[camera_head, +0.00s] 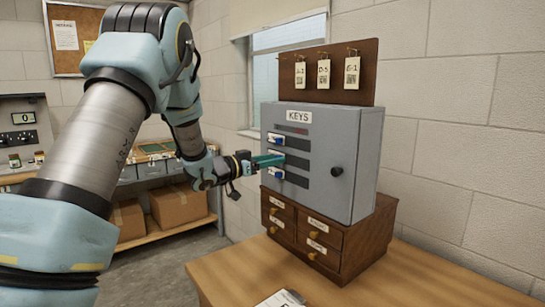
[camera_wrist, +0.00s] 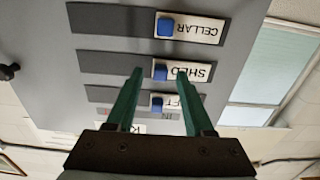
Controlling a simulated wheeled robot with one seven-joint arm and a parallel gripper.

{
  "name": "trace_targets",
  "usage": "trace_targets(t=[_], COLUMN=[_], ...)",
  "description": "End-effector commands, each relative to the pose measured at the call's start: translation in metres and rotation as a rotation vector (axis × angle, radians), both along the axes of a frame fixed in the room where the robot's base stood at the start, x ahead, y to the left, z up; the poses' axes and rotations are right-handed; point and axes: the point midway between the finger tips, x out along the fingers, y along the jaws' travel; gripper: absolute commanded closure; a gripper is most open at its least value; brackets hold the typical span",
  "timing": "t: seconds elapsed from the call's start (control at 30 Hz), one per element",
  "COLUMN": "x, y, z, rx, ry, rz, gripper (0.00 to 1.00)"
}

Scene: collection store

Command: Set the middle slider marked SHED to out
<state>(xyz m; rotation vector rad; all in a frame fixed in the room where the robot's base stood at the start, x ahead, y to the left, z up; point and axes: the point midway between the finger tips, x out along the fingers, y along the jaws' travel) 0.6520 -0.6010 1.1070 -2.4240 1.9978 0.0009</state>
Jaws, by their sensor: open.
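The grey key cabinet (camera_head: 316,200) has three dark slots with blue slider knobs and white name plates at their left ends. The wrist view is upside down. There the middle slider SHED (camera_wrist: 160,72) has its blue knob at the plate's inner edge, on the window side of its slot. My gripper (camera_head: 281,158) is at the cabinet front by the middle slider. In the wrist view my gripper (camera_wrist: 162,72) is open, its teal fingers on either side of the SHED knob. Contact cannot be told. The other knobs, CELLAR (camera_wrist: 165,26) and one partly hidden plate ending in FT (camera_wrist: 157,103), sit at the same end.
The cabinet stands on a wooden drawer unit (camera_head: 316,247) on a wooden table (camera_head: 222,276). A round black knob (camera_head: 337,171) sits on the cabinet front, to the right of the slots. Tagged keys hang on a board (camera_head: 365,60) above. A clipboard (camera_head: 281,299) lies at the table front.

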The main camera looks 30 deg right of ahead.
Motion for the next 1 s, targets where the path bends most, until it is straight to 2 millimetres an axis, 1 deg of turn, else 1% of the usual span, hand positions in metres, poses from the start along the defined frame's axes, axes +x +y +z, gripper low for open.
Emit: trace_targets(t=[0.1,0.33,0.7,0.8,1.0], x=[0.0006,0.0006,0.0006,0.0006,0.0006], y=[-0.0036,-0.0037,-0.0033,-0.0033,-0.0032], z=[0.0001,-0.0001,0.0,0.0,0.0001], rx=[0.0,0.0,0.0,0.0,0.0], ry=[0.0,0.0,0.0,0.0,0.0], rz=[0.0,0.0,0.0,0.0,0.0], gripper=[0.47,0.49,0.9,1.0,1.0])
